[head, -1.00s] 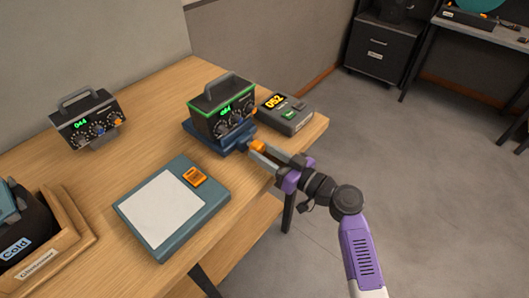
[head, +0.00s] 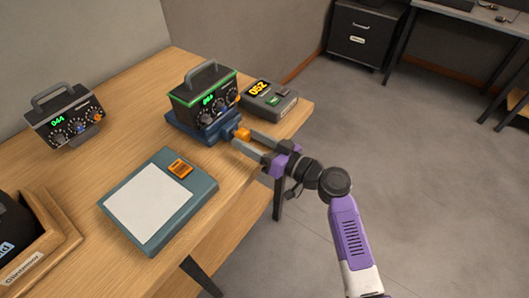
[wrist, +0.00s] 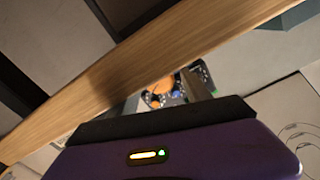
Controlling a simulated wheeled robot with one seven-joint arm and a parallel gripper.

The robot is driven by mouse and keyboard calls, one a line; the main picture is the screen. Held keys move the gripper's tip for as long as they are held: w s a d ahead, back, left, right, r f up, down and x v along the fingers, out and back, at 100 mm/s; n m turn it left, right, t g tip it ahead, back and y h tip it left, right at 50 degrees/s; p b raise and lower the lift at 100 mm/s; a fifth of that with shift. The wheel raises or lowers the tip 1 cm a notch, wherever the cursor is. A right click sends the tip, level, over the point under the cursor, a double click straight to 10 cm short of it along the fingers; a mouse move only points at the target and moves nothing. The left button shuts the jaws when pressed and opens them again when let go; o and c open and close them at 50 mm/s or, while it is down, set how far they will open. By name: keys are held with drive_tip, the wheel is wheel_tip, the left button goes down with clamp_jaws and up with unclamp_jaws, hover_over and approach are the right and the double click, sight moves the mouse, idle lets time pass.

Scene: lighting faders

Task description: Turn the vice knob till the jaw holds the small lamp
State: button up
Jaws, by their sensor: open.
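The vice (head: 185,126) is a blue block near the table's right end, with an orange knob (head: 242,134) on its near right side. A dark box with a handle, green trim and dials (head: 207,95) sits on the vice. Nothing in view clearly looks like a small lamp; I cannot tell whether this box is it, or whether the jaw touches it. My gripper (head: 243,139) is open, its two grey fingers reaching to either side of the orange knob. Contact with the knob cannot be made out. In the wrist view, an orange round part (wrist: 160,91) shows beyond the gripper's body.
A grey device reading 052 (head: 270,98) stands right of the vice. A flat teal panel with a white top (head: 207,189) lies in front. Another dialled box (head: 65,118) stands at left, above a wooden tray (head: 60,240). Floor is open at right.

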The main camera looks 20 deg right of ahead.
drive_tip(key=shift+d+f, duration=0.1)
drive_tip(key=shift+n+p, duration=0.45)
drive_tip(key=shift+n, duration=0.05)
drive_tip(key=s+d+f+m+h, duration=0.1)
drive_tip(key=s+d+f+h, duration=0.1)
drive_tip(key=s, duration=0.6)
drive_tip(key=s+d+f+m+g+h+b, duration=0.1)
drive_tip(key=s+d+f+m+h, duration=0.1)
drive_tip(key=s+f, duration=0.5)
drive_tip(key=s+d+f+m+h, duration=0.1)
drive_tip(key=s+d+f+h, duration=0.3)
drive_tip(key=s, duration=0.6)
drive_tip(key=shift+s+d+f+m+g+b, duration=0.2)
drive_tip(key=shift+s+d+m+g+b, duration=0.1)
drive_tip(key=shift+s, duration=0.05)
